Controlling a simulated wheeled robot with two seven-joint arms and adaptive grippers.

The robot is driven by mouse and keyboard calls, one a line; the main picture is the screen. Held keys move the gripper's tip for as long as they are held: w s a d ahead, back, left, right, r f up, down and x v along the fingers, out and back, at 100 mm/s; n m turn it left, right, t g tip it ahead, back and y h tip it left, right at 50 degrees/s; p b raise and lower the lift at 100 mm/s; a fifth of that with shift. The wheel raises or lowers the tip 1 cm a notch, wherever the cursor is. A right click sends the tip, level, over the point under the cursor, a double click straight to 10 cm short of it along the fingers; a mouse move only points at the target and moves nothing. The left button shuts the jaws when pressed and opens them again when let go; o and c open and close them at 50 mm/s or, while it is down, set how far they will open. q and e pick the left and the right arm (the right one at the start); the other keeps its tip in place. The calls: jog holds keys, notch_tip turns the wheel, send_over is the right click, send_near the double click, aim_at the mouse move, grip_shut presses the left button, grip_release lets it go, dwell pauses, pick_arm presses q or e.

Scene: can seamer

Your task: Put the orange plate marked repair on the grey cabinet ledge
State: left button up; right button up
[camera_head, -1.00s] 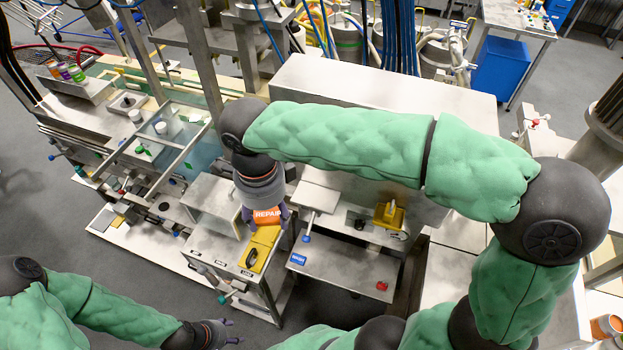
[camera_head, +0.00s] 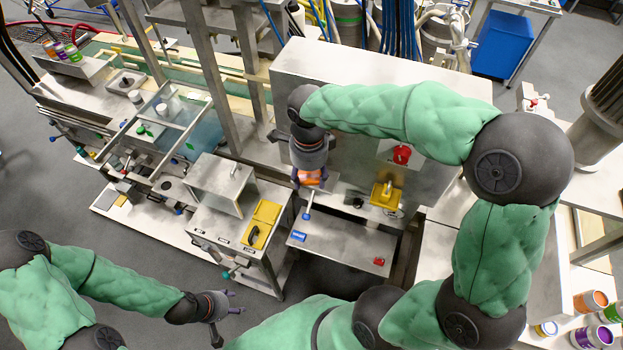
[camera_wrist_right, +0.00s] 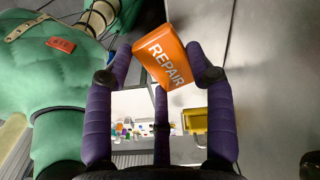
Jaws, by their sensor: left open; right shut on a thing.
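The orange plate (camera_head: 311,177) marked REPAIR is in my right gripper (camera_head: 309,186). Its lettering reads clearly in the right wrist view (camera_wrist_right: 163,58), where the purple fingers (camera_wrist_right: 165,75) are closed on its two sides and it is tilted. In the head view the plate is in front of the grey cabinet (camera_head: 350,85), over the left end of the cabinet ledge (camera_head: 338,203). I cannot tell whether it touches the ledge. My left gripper (camera_head: 232,302) is open and empty, at the lower left over the floor, away from the ledge.
A yellow block (camera_head: 384,195) sits at the right of the ledge, with a red knob (camera_head: 401,154) above it. A lower shelf (camera_head: 345,248) carries blue and red tags. A yellow tray (camera_head: 262,224) lies on the bench to the left.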

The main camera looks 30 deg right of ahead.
aim_at(311, 177)
jog(key=shift+w+d+f, duration=0.15)
jog(key=shift+d+f, duration=0.25)
jog(key=shift+f, duration=0.05)
notch_tip(311, 177, down, 2)
jog(key=shift+f, duration=0.65)
jog(key=shift+f, duration=0.15)
jog(key=o, duration=0.9)
jog(key=shift+o, duration=0.2)
